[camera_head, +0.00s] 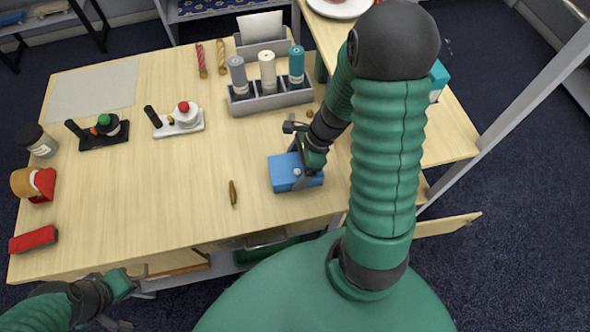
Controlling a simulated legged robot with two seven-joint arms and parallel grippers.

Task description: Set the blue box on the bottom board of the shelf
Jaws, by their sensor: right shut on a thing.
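The blue box (282,174) is at the front right part of the light wooden table. My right gripper (299,174) is shut on it from above, and the gripper and arm cover part of its right side. I cannot tell whether the box touches the tabletop. My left gripper (117,307) is low at the bottom left, in front of the table and away from the box; its jaw state is unclear. A grey shelf-like unit (222,12) is partly in view at the top. I cannot tell whether it is the task's shelf.
A grey rack (270,100) with several cylinders stands behind the box. A small brown object (233,193) lies left of the box. Stamp-like items on stands, a jar (37,141) and a red block (33,240) are further left. A grey post (535,92) rises at the right.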

